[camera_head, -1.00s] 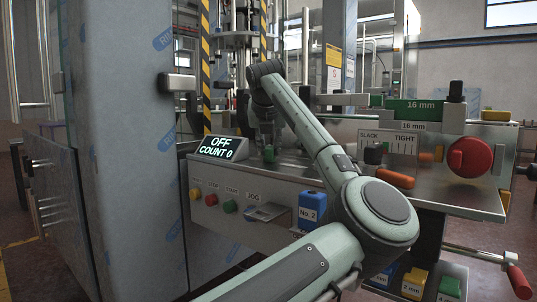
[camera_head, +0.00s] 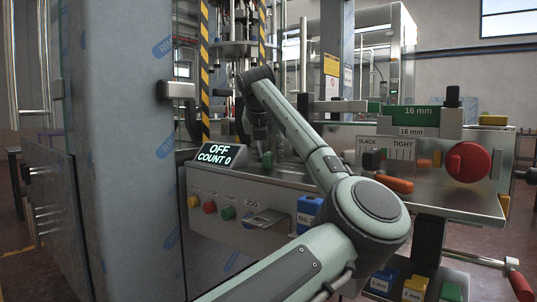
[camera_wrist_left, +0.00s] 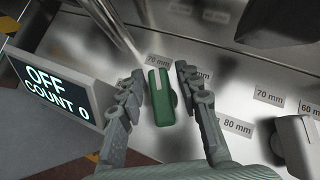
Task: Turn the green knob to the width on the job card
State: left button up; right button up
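The green knob (camera_wrist_left: 161,93) is an upright bar with a white line along it, on the metal panel in the wrist view. Its white-line end points up, close to a "70 mm" label (camera_wrist_left: 158,59). My left gripper (camera_wrist_left: 160,88) is open, with one finger on each side of the knob and visible gaps between. An "80 mm" label (camera_wrist_left: 237,126) lies right of it; another label is partly hidden by the right finger. In the head view the green knob (camera_head: 267,160) is small beside my left gripper (camera_head: 261,146). I cannot make out a job card. My right gripper is out of view.
A display (camera_head: 216,154) reads "OFF, COUNT 0". A second, grey knob (camera_wrist_left: 297,143) stands close right of the gripper. A big red knob (camera_head: 467,161), a slack/tight scale (camera_head: 398,148) and a green "16 mm" block (camera_head: 416,112) sit to the right.

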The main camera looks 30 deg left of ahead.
pick_arm(q)
jog(key=shift+r, duration=0.1)
jog(key=v, duration=1.2)
dwell(0.4)
